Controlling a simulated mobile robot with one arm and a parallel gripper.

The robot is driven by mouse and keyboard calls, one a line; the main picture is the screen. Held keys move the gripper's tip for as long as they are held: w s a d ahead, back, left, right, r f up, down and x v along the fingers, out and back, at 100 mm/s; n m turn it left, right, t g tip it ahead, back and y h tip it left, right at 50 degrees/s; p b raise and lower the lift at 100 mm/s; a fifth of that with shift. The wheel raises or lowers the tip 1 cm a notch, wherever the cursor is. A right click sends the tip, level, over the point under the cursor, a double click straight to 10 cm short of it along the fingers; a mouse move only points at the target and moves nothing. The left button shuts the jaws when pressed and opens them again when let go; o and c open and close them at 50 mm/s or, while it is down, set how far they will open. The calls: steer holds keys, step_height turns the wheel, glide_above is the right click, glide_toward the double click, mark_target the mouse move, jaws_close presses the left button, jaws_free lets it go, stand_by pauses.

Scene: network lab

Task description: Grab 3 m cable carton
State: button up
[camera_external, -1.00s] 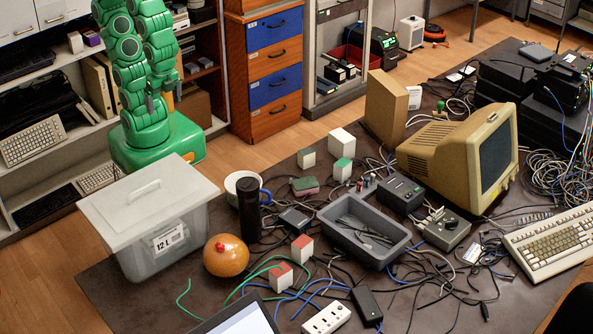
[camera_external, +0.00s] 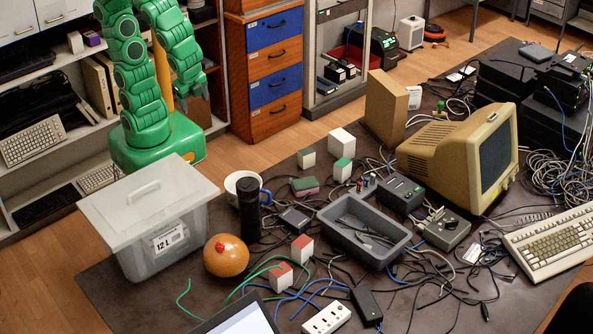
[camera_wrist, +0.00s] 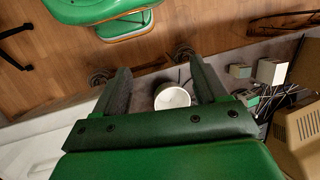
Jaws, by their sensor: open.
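Several small cartons stand on the dark table. Two have red and white faces, one nearer the middle (camera_external: 302,249) and one nearer the front (camera_external: 281,277). A green-topped white carton (camera_external: 343,170), a small pale carton (camera_external: 306,158) and a larger white carton (camera_external: 342,141) stand farther back. No length label is readable, so I cannot tell which is the 3 m one. My gripper (camera_external: 194,98) is open and empty, beyond the table's far left edge and apart from all cartons. In the wrist view its fingers (camera_wrist: 160,72) are spread, with pale cartons (camera_wrist: 271,71) to their right.
A grey tray (camera_external: 378,252), loose cables and a beige monitor (camera_external: 440,160) crowd the middle and right.

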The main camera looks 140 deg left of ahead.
mark_target(346, 163)
steer(key=w+a+f+m+g+y, duration=0.1)
steer(key=w+a+f+m+y, duration=0.25)
steer(key=w+a, duration=0.7)
steer(key=w+a+f+m+g+y, duration=0.1)
steer(key=w+a+f+m+y, duration=0.3)
steer(key=w+a, duration=0.65)
steer(key=w+a+f+m+t+y, duration=0.1)
steer(key=w+a+f+m, duration=0.2)
steer(key=f, duration=0.3)
steer(key=w+a+f+m+t+y, duration=0.1)
steer(key=w+a+f+m, duration=0.1)
steer(key=w+a+f, duration=0.2)
steer(key=w+a+f+m+t+y, duration=0.1)
steer(key=w+a+f+m, duration=0.2)
steer(key=f, duration=0.4)
steer(key=shift+w+a+f+m+y, duration=0.25)
steer(key=shift+w+f+m+y, duration=0.15)
steer(key=shift+w, duration=0.1)
steer(key=shift+x, duration=3.95)
steer(key=c, duration=1.1)
steer(key=shift+c, duration=0.2)
